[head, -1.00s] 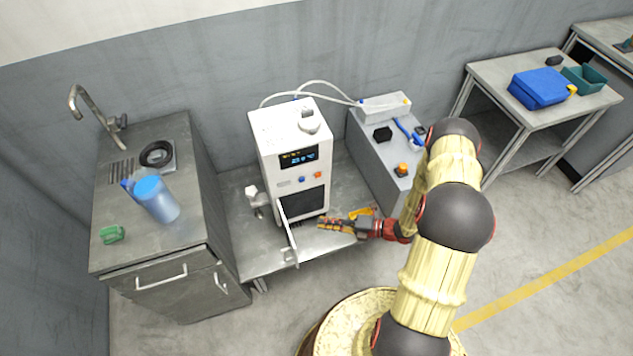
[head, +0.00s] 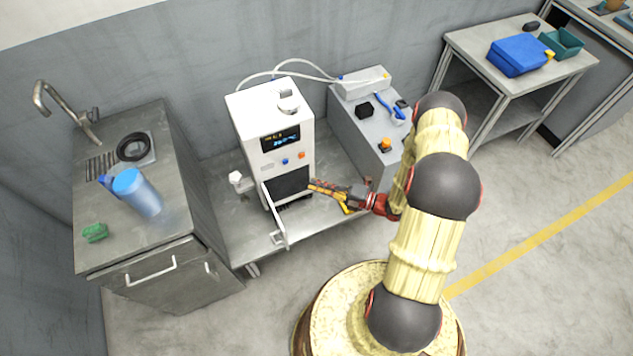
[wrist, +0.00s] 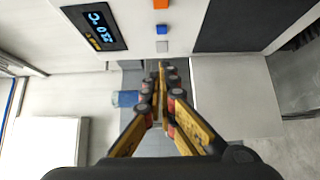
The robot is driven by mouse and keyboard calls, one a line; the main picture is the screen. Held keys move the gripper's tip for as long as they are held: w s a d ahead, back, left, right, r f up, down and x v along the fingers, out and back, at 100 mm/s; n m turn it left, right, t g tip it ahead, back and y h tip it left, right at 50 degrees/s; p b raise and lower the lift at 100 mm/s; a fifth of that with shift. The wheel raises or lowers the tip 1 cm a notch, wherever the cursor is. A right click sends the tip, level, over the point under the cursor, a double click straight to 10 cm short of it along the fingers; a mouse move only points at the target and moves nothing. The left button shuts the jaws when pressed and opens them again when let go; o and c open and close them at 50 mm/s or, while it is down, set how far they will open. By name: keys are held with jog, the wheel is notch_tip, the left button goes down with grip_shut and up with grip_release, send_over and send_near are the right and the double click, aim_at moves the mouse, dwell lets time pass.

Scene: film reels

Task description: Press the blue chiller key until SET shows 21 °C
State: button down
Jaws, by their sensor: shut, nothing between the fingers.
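The white chiller (head: 262,112) stands on a low metal bench, with a dark display (head: 280,138) on its front. In the wrist view the display (wrist: 94,27) is turned sideways; its large blue figures look like 23.0 °C, and the small yellow label is hard to read. The blue key (head: 285,161) sits below the display; it also shows in the wrist view (wrist: 162,30), between an orange and a grey key. My gripper (head: 312,185) is shut and empty, in front of the dark panel and lower than the blue key. Its fingertips (wrist: 162,70) appear apart from the key.
The orange key (head: 301,155) is close beside the blue one. A grey cabinet (head: 362,135) with small items stands right of the chiller; a sink counter (head: 95,205) with a blue jug stands left.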

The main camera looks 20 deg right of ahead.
aim_at(285, 162)
jog(key=w+a+b, duration=0.2)
jog(key=w+a, duration=0.3)
jog(key=w, duration=0.4)
jog(key=shift+a+b, duration=0.15)
jog(key=shift+b, duration=0.25)
jog(key=shift+w, duration=0.15)
